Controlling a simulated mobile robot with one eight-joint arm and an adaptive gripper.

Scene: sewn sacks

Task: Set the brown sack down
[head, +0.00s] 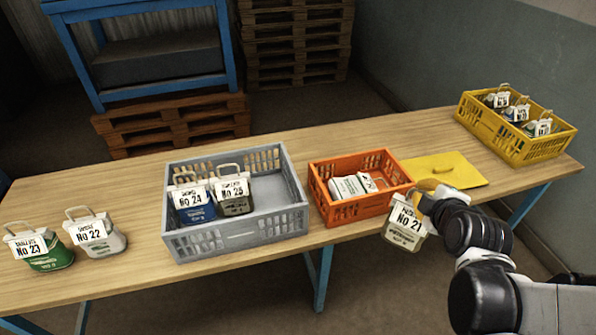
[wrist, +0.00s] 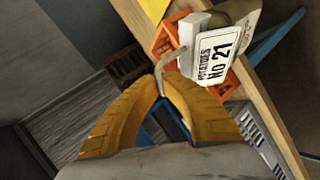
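The brown sack (head: 402,238), with a white label reading No 21, hangs upright from its handle under my gripper (head: 425,198). It is in front of the orange crate's right corner, over the table's front edge. In the wrist view the yellow fingers of my gripper (wrist: 165,78) close around the pale handle of the sack (wrist: 245,35), whose label reads Potatoes No 21. The sack's bottom appears clear of the tabletop. Part of its top is hidden by the gripper in the head view.
The wooden table (head: 140,262) holds a grey crate (head: 240,240) with sacks 24 and 25, an orange crate (head: 352,210) with a pale sack lying inside, and a yellow crate (head: 520,148) with several sacks. Sacks 23 (head: 45,262) and 22 (head: 108,244) stand left. A yellow sheet (head: 440,167) lies flat.

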